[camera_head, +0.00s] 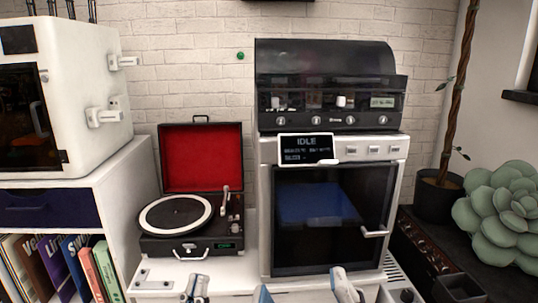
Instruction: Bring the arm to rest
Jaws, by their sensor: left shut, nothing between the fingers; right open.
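My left gripper (195,288) shows at the bottom edge, left of the middle. Its fingertips are close together with nothing between them. My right gripper (304,289) is at the bottom edge further right. Its two fingertips stand wide apart and nothing is held between them. Both grippers are low in front of the white furniture, and the rest of both arms is below the picture.
An open record player (175,215) with a red-lined lid stands on a white surface. A white-framed machine (330,220) with a dark glass door and an "IDLE" display stands right of it. A white cabinet machine (85,85) and books are at left, plants at right.

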